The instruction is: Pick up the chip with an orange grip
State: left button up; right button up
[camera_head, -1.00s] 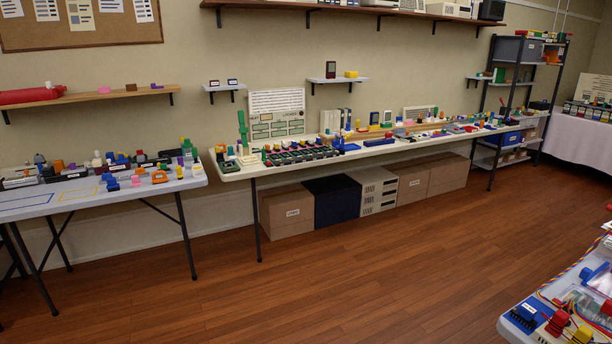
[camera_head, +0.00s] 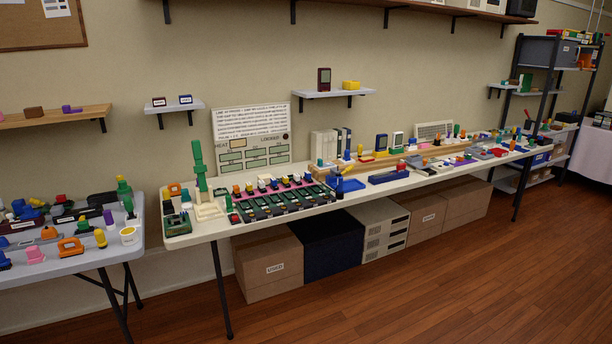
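Several small orange pieces are in view, and they are too small to tell which is the chip with an orange grip. One orange piece (camera_head: 70,247) lies near the front of the left table. Another orange piece (camera_head: 174,189) stands at the left end of the long table. Small orange knobs (camera_head: 249,187) show at the back of a row of dark blocks (camera_head: 285,205) with coloured tops on the long table. Neither of my grippers is in view.
The long white table (camera_head: 190,236) runs along the wall, with a narrow gap between it and the left table (camera_head: 80,265). Cardboard boxes (camera_head: 268,265) and a dark box (camera_head: 338,250) stand beneath. The wooden floor (camera_head: 420,290) in front is clear.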

aim_at(236, 194)
jog(key=i+l+u, duration=0.15)
jog(key=i+u, duration=0.3)
jog(key=i, duration=0.2)
jog(key=i+l+u, duration=0.45)
jog(key=i, duration=0.15)
jog(key=i+l+u, duration=0.4)
jog(key=i+l, duration=0.1)
jog(key=i, duration=0.05)
